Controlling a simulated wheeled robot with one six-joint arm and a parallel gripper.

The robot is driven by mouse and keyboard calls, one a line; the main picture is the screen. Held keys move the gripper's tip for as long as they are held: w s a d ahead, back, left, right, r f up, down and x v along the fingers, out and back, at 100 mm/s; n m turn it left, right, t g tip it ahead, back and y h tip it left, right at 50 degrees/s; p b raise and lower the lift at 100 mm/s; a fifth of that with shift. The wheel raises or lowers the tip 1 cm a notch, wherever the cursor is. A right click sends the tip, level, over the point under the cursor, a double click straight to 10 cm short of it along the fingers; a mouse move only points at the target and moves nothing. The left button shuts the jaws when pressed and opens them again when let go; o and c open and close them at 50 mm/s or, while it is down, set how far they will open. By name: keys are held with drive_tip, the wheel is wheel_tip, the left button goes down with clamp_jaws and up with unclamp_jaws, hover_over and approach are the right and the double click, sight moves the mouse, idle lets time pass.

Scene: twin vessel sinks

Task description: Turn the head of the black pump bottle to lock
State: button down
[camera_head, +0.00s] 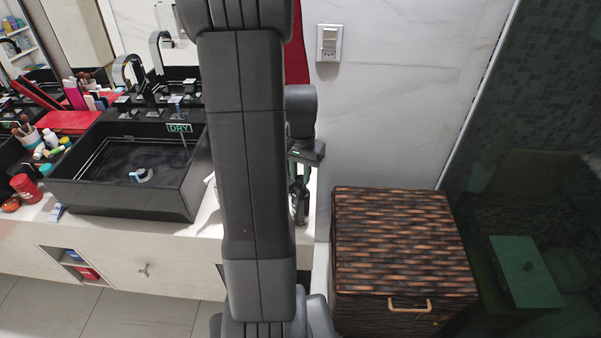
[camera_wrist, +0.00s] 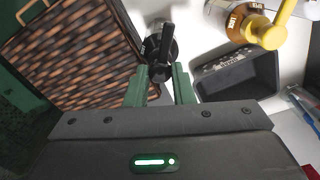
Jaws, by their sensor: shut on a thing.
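The black pump bottle (camera_wrist: 154,47) stands upright on the white counter, seen from above in the wrist view. Its black pump head (camera_wrist: 167,40) has a long spout pointing toward the top of the picture. My gripper (camera_wrist: 161,73) has its two green fingers on either side of the head's near part and is shut on it. In the head view the dark bottle (camera_head: 300,207) shows just right of my arm, below my gripper (camera_head: 302,170). My arm hides part of the counter around it.
A yellow-pumped bottle (camera_wrist: 268,31) and a black open box (camera_wrist: 240,76) stand close to the right in the wrist view. A woven brown basket (camera_head: 400,245) stands right of the counter. A black sink (camera_head: 125,196) lies left of my arm.

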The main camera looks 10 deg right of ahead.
drive_tip(key=n, duration=0.4)
drive_tip(key=shift+b, duration=0.35)
drive_tip(key=n, duration=0.4)
drive_tip(key=shift+n+b, duration=0.3)
drive_tip(key=shift+n, duration=0.1)
drive_tip(key=n, duration=0.4)
drive_tip(key=shift+n+b, duration=0.3)
drive_tip(key=shift+n, duration=1.5)
drive_tip(key=c, duration=1.2)
unclamp_jaws()
